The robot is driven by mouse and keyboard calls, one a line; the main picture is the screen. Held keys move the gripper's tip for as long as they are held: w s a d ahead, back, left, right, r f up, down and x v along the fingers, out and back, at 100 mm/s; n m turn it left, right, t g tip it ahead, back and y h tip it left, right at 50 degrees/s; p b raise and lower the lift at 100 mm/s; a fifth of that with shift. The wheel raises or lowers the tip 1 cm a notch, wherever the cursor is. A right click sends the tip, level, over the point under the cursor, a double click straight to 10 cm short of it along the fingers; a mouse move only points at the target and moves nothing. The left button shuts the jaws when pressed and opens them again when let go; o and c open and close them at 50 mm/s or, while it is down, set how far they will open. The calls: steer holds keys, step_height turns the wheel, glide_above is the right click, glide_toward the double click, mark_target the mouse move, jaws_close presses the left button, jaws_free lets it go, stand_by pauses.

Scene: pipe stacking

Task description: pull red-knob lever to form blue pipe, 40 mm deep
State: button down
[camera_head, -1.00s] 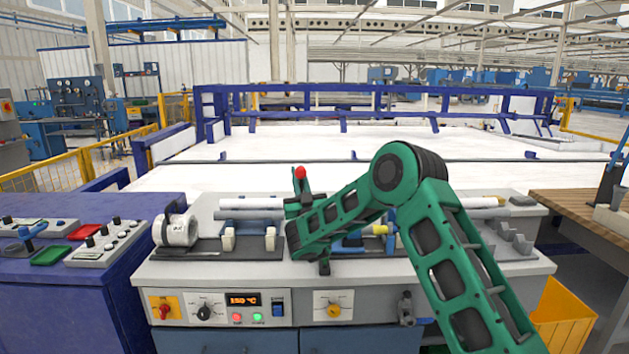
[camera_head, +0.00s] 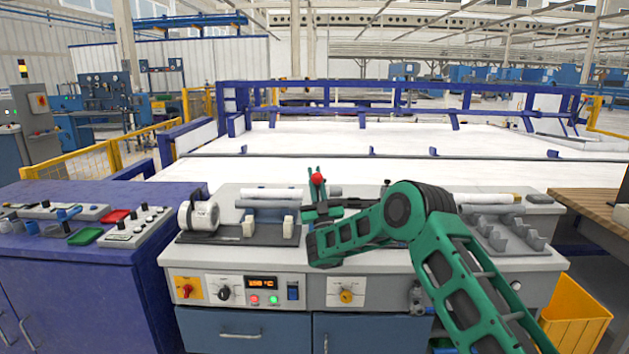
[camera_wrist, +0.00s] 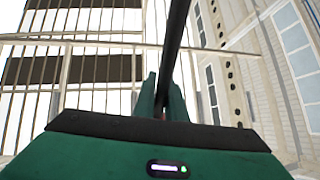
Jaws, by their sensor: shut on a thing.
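The red knob (camera_head: 317,179) shows at the middle of the grey bench in the head view, at the upper end of the lever. My gripper (camera_head: 312,187) is at the lever and is shut on it just by the knob. In the wrist view my two green fingers (camera_wrist: 163,95) are close together, and a dark rod (camera_wrist: 176,35), which looks like the lever, runs up from between them. My arm hides the lever's lower part. I cannot make out the blue pipe.
The grey bench (camera_head: 450,262) carries a white roll (camera_head: 199,216) and a white pipe (camera_head: 270,193) at left, and grey cradles (camera_head: 505,232) at right. A purple control cabinet (camera_head: 85,265) stands left. A yellow bin (camera_head: 573,322) and a wooden table (camera_head: 592,205) are at right.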

steer(key=shift+f, duration=0.3)
steer(key=c, duration=1.8)
jaws_free()
steer(key=shift+r, duration=0.1)
steer(key=v, duration=1)
steer(key=shift+s+f, duration=0.2)
steer(key=shift+f, duration=0.15)
